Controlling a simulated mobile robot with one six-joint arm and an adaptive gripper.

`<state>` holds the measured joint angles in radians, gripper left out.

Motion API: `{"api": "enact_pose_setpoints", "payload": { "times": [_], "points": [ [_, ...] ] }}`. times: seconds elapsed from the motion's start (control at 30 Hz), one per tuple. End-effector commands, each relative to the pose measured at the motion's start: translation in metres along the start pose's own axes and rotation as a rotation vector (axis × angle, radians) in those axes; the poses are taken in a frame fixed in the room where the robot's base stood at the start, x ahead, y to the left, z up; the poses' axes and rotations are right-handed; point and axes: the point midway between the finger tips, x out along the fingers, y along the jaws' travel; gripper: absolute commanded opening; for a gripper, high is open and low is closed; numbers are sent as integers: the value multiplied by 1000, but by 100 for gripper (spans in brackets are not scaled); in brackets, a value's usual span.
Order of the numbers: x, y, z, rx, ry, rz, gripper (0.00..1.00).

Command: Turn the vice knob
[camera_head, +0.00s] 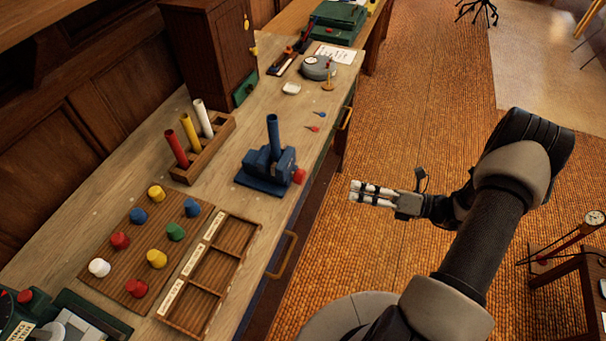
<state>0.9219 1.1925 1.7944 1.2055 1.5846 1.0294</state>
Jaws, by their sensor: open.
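The blue vice (265,172) stands on the wooden bench near its front edge. Its red knob (299,176) faces right, toward the open floor side. A blue cylinder (273,135) stands upright in the vice. My gripper (352,191) is to the right of the knob, off the bench and over the floor in this view. It points left toward the vice. Its two pale fingers with dark bands lie apart from the knob, with nothing between them.
A rack (203,150) with red, yellow and white cylinders stands behind the vice. A board (130,262) with several coloured pegs and a compartment tray (184,310) lie to the lower left. Drawer handles (284,256) stick out from the bench front.

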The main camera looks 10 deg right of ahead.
Motion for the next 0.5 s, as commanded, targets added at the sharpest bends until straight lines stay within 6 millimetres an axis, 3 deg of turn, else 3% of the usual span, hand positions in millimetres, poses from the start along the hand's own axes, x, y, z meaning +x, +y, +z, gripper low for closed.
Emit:
{"api": "enact_pose_setpoints", "payload": {
  "times": [0.1,0.23,0.5],
  "points": [
    [-8,-14,-6,63,-68,-8,47],
    [-4,-17,-6,79,-84,-8,47],
    [43,-17,-4,77,-77,-5,47]
  ]
}}
